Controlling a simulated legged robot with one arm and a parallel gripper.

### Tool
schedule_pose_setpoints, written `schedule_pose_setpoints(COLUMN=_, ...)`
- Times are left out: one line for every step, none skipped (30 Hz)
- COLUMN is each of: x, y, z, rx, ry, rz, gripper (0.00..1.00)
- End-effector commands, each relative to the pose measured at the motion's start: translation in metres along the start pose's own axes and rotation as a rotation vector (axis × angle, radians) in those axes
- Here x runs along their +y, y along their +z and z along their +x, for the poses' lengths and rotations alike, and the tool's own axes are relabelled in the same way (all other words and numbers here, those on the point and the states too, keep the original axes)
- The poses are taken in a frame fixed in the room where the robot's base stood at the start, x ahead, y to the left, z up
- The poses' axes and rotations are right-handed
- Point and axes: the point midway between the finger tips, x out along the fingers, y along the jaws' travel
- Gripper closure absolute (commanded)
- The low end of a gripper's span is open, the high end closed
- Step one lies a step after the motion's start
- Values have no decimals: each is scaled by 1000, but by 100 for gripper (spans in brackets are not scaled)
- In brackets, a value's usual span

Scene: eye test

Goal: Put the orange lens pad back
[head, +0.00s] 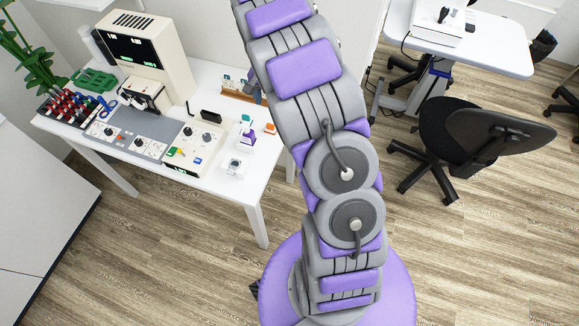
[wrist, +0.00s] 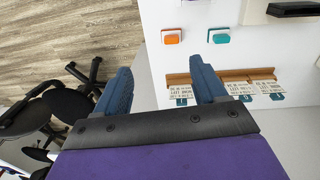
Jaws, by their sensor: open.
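The orange lens pad (wrist: 172,37) is a small rounded block with a white edge. It lies on the white table (wrist: 205,58), left of a similar teal pad (wrist: 219,35). In the head view the orange pad (head: 270,129) is near the table's right edge. My gripper (wrist: 160,64) is open, its two blue fingers wide apart with nothing seen between them. In the wrist view the orange pad shows beyond the fingertips, apart from them.
A wooden rack (wrist: 243,74) with printed cards stands at the table edge by the fingers. A purple-and-white item (head: 249,131), a white device (head: 235,165) and a control box (head: 195,147) stand on the table. A black chair (head: 470,135) is to the right.

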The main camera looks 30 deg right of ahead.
Motion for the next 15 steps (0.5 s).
schedule_pose_setpoints(x=6, y=13, z=-17, rx=3, ry=5, rz=-23, gripper=29)
schedule_pose_setpoints(x=10, y=22, z=-26, rx=2, ry=10, rz=-39, gripper=29)
schedule_pose_setpoints(x=14, y=33, z=-38, rx=4, ry=14, rz=-62, gripper=29)
schedule_pose_setpoints(x=17, y=43, z=-46, rx=3, ry=19, rz=-79, gripper=29)
schedule_pose_setpoints(x=20, y=53, z=-54, rx=3, ry=23, rz=-95, gripper=29)
schedule_pose_setpoints(x=25, y=65, z=-63, rx=0, ry=27, rz=-119, gripper=29)
schedule_pose_setpoints(x=28, y=74, z=-71, rx=0, ry=29, rz=-137, gripper=29)
schedule_pose_setpoints(x=32, y=84, z=-78, rx=0, ry=31, rz=-155, gripper=29)
schedule_pose_setpoints(x=36, y=98, z=-86, rx=-6, ry=35, rz=-179, gripper=29)
schedule_pose_setpoints(x=40, y=108, z=-92, rx=-7, ry=36, rz=-198, gripper=29)
schedule_pose_setpoints(x=44, y=118, z=-98, rx=-9, ry=36, rz=-218, gripper=29)
schedule_pose_setpoints(x=50, y=132, z=-105, rx=-16, ry=37, rz=-243, gripper=29)
schedule_pose_setpoints(x=55, y=143, z=-110, rx=-21, ry=37, rz=-264, gripper=29)
schedule_pose_setpoints(x=60, y=153, z=-114, rx=-26, ry=39, rz=-285, gripper=29)
schedule_pose_setpoints(x=67, y=165, z=-120, rx=-30, ry=37, rz=-313, gripper=29)
